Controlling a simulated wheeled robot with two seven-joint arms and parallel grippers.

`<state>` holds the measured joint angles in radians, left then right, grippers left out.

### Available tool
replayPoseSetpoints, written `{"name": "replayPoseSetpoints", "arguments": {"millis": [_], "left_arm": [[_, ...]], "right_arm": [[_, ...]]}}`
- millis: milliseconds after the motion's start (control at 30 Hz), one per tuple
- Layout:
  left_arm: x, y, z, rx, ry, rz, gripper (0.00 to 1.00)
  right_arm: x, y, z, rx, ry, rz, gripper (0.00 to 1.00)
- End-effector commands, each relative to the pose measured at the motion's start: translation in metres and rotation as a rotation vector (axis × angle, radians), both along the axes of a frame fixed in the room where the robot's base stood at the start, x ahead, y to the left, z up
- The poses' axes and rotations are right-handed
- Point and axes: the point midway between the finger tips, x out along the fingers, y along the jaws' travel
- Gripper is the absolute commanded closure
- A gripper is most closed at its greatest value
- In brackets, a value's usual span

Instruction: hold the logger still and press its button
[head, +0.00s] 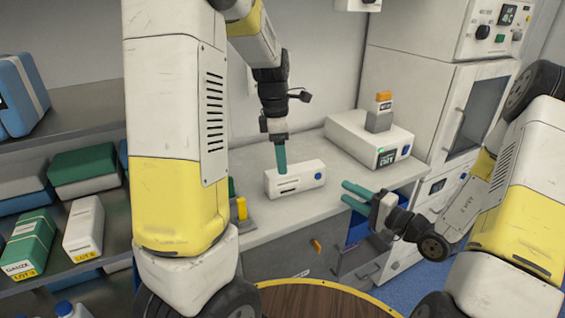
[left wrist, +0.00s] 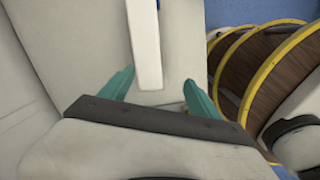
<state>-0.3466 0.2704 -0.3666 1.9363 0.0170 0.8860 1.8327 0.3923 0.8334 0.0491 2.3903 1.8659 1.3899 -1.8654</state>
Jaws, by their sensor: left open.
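The logger (head: 290,182), a white box with a dark slot, lies on the light worktop. A round blue button (head: 318,176) is on its right part. My left gripper (head: 282,172) points down at the logger from above. In the left wrist view the logger (left wrist: 145,45) lies between the two separated green fingers of this gripper (left wrist: 160,76), with a gap on the right side; contact on the left cannot be told. My right gripper (head: 345,192) is to the right of the logger, its green fingers apart and empty, pointing left toward the button end.
A yellow-tabbed item (head: 241,208) is left of the logger. An open drawer with a blue inside (head: 358,228) is below right. Shelves with boxes are at left.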

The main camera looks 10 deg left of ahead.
Motion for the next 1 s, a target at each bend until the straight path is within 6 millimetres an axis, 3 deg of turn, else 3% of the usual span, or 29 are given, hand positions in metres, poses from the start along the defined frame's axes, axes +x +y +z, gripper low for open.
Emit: {"name": "replayPoseSetpoints", "arguments": {"millis": [100, 300, 800, 1000], "left_arm": [[0.015, 0.001, -0.022, 0.033, 0.048, 0.159, 0.29], [0.026, 0.002, -0.04, 0.064, 0.076, 0.299, 0.29], [0.027, 0.002, -0.105, 0.067, 0.079, 0.314, 0.29], [0.027, 0.002, -0.117, 0.066, 0.076, 0.314, 0.29]], "right_arm": [[0.0, 0.0, 0.0, 0.0, 0.0, 0.0, 0.64], [0.0, 0.0, 0.0, 0.0, 0.0, 0.0, 0.64], [0.0, 0.0, 0.0, 0.0, 0.0, 0.0, 0.64], [0.0, 0.0, 0.0, 0.0, 0.0, 0.0, 0.64]]}}
